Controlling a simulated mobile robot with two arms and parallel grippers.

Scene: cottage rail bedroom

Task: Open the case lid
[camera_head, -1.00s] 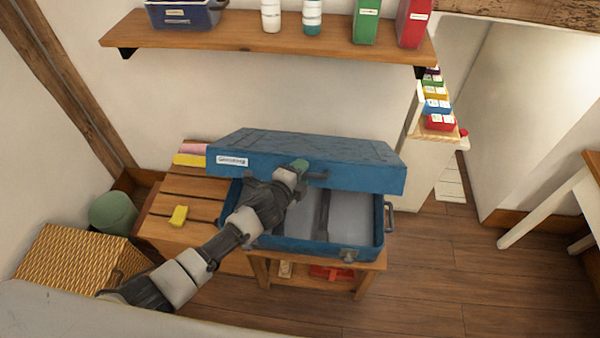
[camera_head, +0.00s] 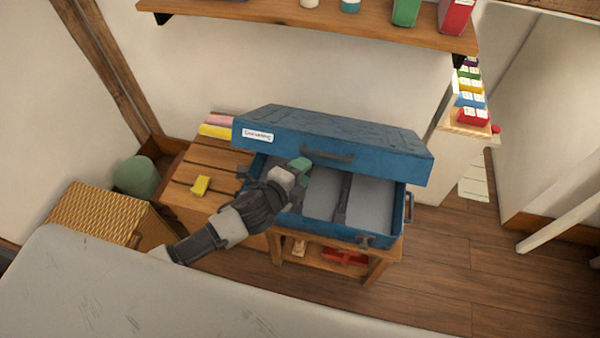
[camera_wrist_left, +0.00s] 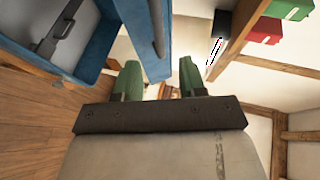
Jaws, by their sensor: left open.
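The blue case (camera_head: 390,205) stands on a small wooden table. Its lid (camera_head: 340,140) is raised and tilted back, with a white label at its left and a dark handle (camera_head: 327,156) on its front edge. The grey inside of the case shows below the lid. My left gripper (camera_head: 302,164) is in front of the lid, a little left of the handle, above the case opening. The blue lid and a bar stand beside the left finger there. My right gripper is not in view.
A wall shelf (camera_head: 330,27) with bottles and boxes hangs above. A wicker box (camera_head: 100,215) and a pale surface (camera_head: 190,300) are in front. Open floor lies to the right.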

